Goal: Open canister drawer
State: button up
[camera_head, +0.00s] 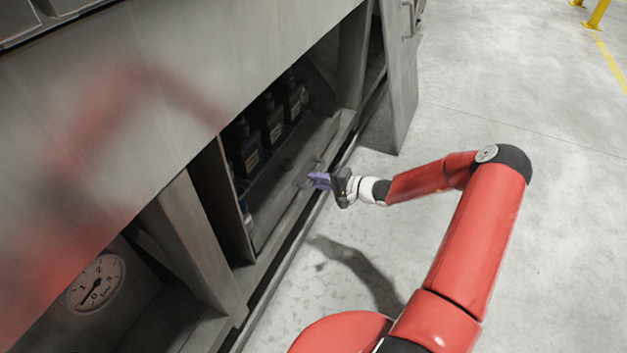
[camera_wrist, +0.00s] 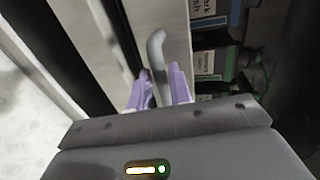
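The canister drawer (camera_head: 281,207) is a low grey metal front in an open bay of the washer. Dark canisters (camera_head: 272,122) with pale labels stand behind it. Its curved grey bar handle (camera_wrist: 157,52) shows in the wrist view. My gripper (camera_head: 314,180) with purple fingers is at the handle, in front of the drawer. In the wrist view my fingers (camera_wrist: 162,82) lie one on each side of the handle, with little or no gap, and look closed on it. The drawer looks at or near the bay's front line. How far it is out is hard to tell.
A sloping grey panel (camera_head: 150,90) overhangs the bay. A pressure gauge (camera_head: 97,284) sits in the lower left bay. An upright grey door or panel (camera_head: 400,75) stands out at the right. The concrete floor (camera_head: 540,130) is clear, with a yellow post (camera_head: 597,14) far off.

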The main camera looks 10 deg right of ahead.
jog(key=shift+x, duration=0.8)
grip_shut()
jog(key=f+b+v, duration=0.1)
jog(key=f+v, duration=0.2)
jog(key=v, duration=1.2)
jog(key=s+d+f+b+v, duration=0.1)
jog(key=f+v, duration=0.2)
jog(key=v, duration=1.3)
jog(key=shift+d+f, duration=0.25)
grip_release()
